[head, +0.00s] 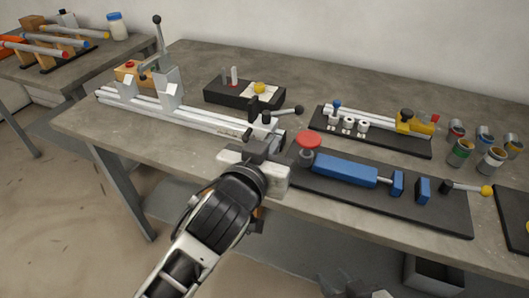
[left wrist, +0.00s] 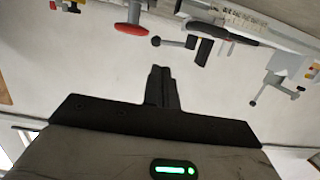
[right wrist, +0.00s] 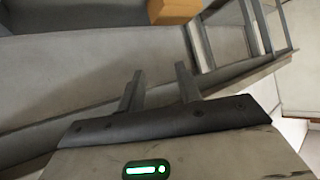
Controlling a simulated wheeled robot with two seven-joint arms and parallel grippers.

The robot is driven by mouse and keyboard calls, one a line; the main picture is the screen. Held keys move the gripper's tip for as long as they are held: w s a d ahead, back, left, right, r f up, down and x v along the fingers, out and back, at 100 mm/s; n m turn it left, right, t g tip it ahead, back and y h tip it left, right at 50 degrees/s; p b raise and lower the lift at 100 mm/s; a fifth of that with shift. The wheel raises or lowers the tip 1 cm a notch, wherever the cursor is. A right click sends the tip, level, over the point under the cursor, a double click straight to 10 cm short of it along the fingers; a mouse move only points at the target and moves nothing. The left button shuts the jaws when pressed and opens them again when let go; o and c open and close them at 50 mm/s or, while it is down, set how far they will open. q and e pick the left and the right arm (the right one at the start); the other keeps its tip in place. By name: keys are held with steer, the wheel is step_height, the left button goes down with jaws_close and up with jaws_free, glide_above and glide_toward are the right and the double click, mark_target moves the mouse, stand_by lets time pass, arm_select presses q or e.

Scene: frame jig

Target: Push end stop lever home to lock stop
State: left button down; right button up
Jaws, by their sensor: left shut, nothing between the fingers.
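The end stop (head: 266,120) is a dark upright plate at the right end of the pale rail (head: 205,118). Its lever (head: 286,112) is a short grey rod with a black ball, pointing right. In the left wrist view the lever (left wrist: 173,43) and the stop's dark plate (left wrist: 202,50) show beyond the fingertips. My left gripper (head: 268,142) is shut and empty, just in front of the rail end; it also shows in the left wrist view (left wrist: 160,72), apart from the lever. My right gripper (right wrist: 159,70) is open and empty, away from the lever.
A red knob (head: 308,140) and a blue clamp (head: 345,171) on a dark board stand close to the right of my left gripper. A black tray (head: 225,94) lies behind the rail. Bare tabletop is at front left.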

arm_select(q)
steer(key=shift+v, duration=1.8)
arm_select(e)
steer(key=c, duration=0.3)
steer(key=shift+f, duration=0.1)
jaws_close()
arm_select(q)
steer(key=s+a+f+g, duration=0.1)
steer(key=s+a+f, duration=0.3)
steer(key=f, duration=0.3)
steer(key=s+a+f+n+g+y, duration=0.1)
steer(key=s+a+f, duration=0.3)
steer(key=f, duration=0.3)
steer(key=s+a+f+n+g+y, duration=0.1)
steer(key=s+a+f+g, duration=0.1)
steer(key=s+a+f, duration=0.3)
steer(key=shift+a+f, duration=0.25)
steer(key=shift+f, duration=1.25)
